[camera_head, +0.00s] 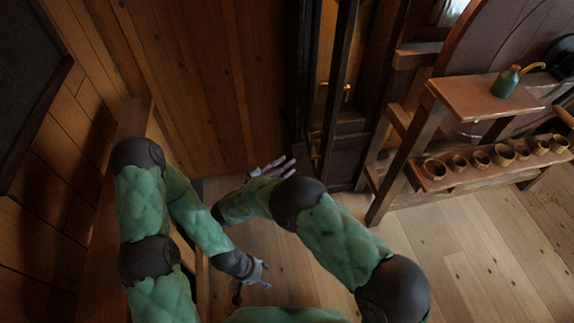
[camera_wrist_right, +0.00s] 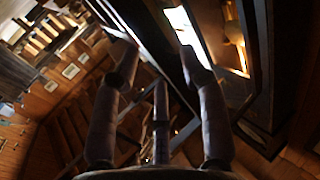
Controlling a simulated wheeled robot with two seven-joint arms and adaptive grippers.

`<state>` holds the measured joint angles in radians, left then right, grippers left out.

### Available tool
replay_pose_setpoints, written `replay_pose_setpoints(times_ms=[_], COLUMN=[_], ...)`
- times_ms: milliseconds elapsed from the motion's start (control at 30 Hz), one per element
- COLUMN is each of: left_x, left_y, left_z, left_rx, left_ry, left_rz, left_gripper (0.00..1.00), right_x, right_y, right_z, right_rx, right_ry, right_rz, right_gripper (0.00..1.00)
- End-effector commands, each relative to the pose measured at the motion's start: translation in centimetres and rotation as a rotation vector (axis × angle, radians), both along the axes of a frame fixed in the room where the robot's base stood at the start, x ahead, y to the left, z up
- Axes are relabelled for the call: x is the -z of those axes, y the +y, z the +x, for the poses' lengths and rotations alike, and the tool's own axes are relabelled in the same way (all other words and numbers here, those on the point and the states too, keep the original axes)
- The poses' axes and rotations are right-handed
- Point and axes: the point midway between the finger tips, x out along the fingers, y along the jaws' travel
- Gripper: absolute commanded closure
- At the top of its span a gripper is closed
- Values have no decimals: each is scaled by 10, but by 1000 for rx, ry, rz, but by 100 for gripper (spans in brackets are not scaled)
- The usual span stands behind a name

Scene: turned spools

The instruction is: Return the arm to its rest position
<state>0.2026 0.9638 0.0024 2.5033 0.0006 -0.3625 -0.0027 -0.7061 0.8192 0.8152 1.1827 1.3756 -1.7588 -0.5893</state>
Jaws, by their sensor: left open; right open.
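My right gripper (camera_head: 274,168) is in the upper middle of the head view, fingers spread, in front of the wooden wall and dark door posts. In the right wrist view its fingers (camera_wrist_right: 160,70) stand apart with nothing between them. My left gripper (camera_head: 262,276) is lower in the head view, close above the floor area, with its fingers apart and no object seen in it. Both arms are bent, with green padded links and dark joints. Neither gripper appears to touch anything.
A wooden bench (camera_head: 480,97) at the right bears a green bottle (camera_head: 505,82). Several small round wooden pots (camera_head: 434,169) stand on its lower shelf. A plank wall (camera_head: 215,80) is at the back left. The plank floor (camera_head: 470,240) at the lower right is clear.

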Motion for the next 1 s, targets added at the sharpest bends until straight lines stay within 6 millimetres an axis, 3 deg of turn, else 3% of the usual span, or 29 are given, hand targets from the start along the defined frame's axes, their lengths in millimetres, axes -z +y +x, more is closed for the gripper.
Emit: replay_pose_setpoints(times_ms=[333,467,633,767,867,1000], left_x=[0,-1,-2,-2,-3,-4], left_y=[0,0,0,0,0,0], left_z=[0,0,0,0,0,0], left_rx=[0,0,0,0,0,0], left_ry=[0,0,0,0,0,0], left_rz=[0,0,0,0,0,0], left_gripper=[41,41,41,41,41,41], right_x=[2,20,77,127,168,216], right_y=[-2,-17,-49,-72,-88,-106], right_z=[3,21,51,51,33,-16], right_rx=[-7,-69,-244,-369,-454,-548], right_ry=[5,41,175,318,453,659], right_rz=[3,30,133,241,345,507], right_gripper=[56,56,56,56,56,56])
